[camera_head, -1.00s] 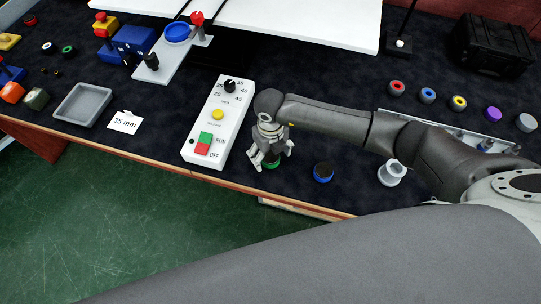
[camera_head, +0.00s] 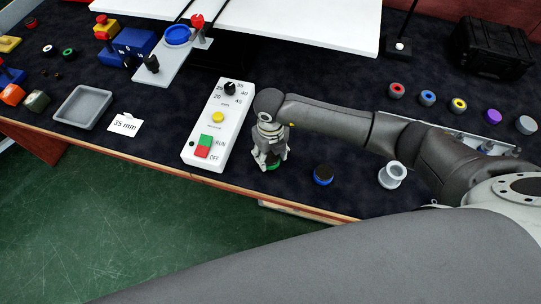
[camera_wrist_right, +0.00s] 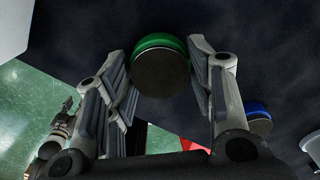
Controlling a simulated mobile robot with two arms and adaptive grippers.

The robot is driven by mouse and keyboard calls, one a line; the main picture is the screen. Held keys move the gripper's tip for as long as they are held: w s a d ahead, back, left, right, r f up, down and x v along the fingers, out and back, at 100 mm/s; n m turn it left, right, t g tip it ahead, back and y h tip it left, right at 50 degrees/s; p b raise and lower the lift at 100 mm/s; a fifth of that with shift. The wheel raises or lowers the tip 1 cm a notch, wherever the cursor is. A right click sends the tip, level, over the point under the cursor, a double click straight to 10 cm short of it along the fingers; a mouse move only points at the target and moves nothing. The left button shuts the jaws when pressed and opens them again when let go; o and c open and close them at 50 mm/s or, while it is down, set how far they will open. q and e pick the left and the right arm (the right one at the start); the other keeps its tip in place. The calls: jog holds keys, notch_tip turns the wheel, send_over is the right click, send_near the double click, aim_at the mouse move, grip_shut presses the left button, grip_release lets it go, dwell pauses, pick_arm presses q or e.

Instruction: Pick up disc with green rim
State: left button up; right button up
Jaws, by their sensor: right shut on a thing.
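The disc with the green rim (camera_head: 273,166) is at the table's front edge area, just right of the white control box. My right gripper (camera_head: 271,160) comes down on it from above and is shut on it, covering much of it in the head view. In the right wrist view, the disc (camera_wrist_right: 161,68) shows its dark flat face and green rim between the two finger pads of my right gripper (camera_wrist_right: 160,78).
A disc with a blue rim (camera_head: 323,174) lies to the right of the gripper, and a light grey flanged spool (camera_head: 392,175) stands further right. The white control box (camera_head: 218,125) is close on the left. Several coloured rings lie at the right back.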

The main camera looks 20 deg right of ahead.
notch_tip(320, 180, up, 2)
jog(key=shift+s+d+r, duration=0.1)
jog(key=shift+r, duration=0.15)
jog(key=s+d+r+b, duration=0.3)
jog(key=s+d+r, duration=0.3)
jog(key=s+r, duration=0.3)
jog(key=s, duration=0.3)
jog(key=shift+s+r, duration=0.25)
jog(key=shift+r, duration=0.05)
